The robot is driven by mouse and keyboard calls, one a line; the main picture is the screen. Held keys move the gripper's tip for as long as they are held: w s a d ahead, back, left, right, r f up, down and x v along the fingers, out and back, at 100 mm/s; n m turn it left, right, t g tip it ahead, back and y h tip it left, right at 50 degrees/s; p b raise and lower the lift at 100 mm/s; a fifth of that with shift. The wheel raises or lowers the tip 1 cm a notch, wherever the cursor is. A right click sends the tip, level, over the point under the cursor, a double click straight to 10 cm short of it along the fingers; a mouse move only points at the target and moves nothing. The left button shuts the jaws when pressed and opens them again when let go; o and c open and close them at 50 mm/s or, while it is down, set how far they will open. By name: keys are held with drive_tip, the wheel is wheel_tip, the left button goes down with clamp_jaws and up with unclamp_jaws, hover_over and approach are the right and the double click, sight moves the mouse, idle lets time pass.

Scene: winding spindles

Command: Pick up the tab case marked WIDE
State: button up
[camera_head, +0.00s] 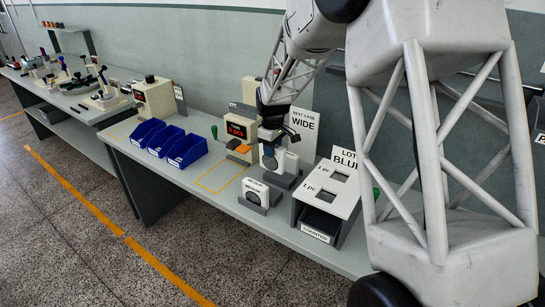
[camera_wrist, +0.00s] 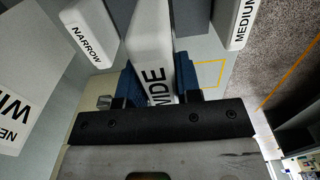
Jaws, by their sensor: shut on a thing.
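The tab case marked WIDE (camera_wrist: 151,45) is a white block with black letters; in the wrist view it stands between the two blue fingers of my gripper (camera_wrist: 166,82). My gripper is shut on it, and the fingers hide part of its sides. In the head view my gripper (camera_head: 269,138) points down over the back of the counter, with a white case just under it. I cannot tell whether the held case touches its stand.
A case marked NARROW (camera_wrist: 88,32) is left of the held case in the wrist view, and one marked MEDIUM (camera_wrist: 238,22) is right. Blue bins (camera_head: 166,140) stand to the left.

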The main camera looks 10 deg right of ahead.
drive_tip(key=shift+r, duration=0.35)
drive_tip(key=shift+w, duration=0.1)
idle(0.4)
